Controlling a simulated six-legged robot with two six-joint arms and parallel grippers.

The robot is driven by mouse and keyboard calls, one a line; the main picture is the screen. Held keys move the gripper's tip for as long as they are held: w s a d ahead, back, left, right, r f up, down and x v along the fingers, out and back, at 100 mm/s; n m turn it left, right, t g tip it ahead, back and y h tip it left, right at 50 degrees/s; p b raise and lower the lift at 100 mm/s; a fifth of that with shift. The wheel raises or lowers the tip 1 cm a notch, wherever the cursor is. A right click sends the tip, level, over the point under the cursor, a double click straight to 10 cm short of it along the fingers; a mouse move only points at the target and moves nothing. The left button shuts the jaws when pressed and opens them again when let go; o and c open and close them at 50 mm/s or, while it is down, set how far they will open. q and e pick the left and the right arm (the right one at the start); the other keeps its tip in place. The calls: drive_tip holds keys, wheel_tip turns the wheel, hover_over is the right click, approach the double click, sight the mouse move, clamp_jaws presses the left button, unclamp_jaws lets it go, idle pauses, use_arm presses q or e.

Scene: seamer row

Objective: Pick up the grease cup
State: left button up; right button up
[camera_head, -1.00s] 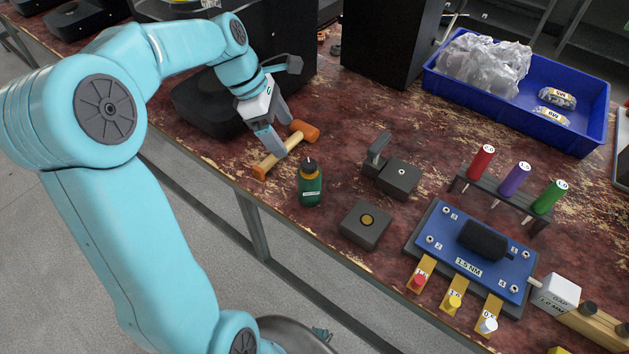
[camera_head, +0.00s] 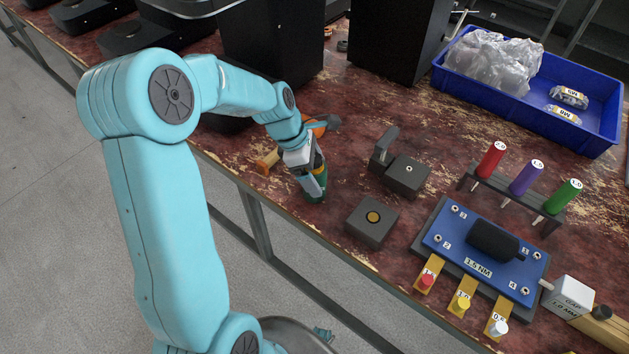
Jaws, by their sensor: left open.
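A small dark green container (camera_head: 321,174) with a black top, the likeliest grease cup, stands upright near the front edge of the table. My left gripper (camera_head: 312,190) is open and reaches down at the container. Its fingers hide much of the container, and I cannot tell whether they touch it. My right gripper is not in view.
Dark blocks (camera_head: 373,223) (camera_head: 408,176) stand to the right. Further right are a blue plate fixture (camera_head: 448,238), a rack of coloured drivers (camera_head: 526,178) and a blue bin (camera_head: 590,137).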

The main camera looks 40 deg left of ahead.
use_arm(q)
drive_tip(key=shift+c, duration=1.3)
drive_tip(key=c, duration=1)
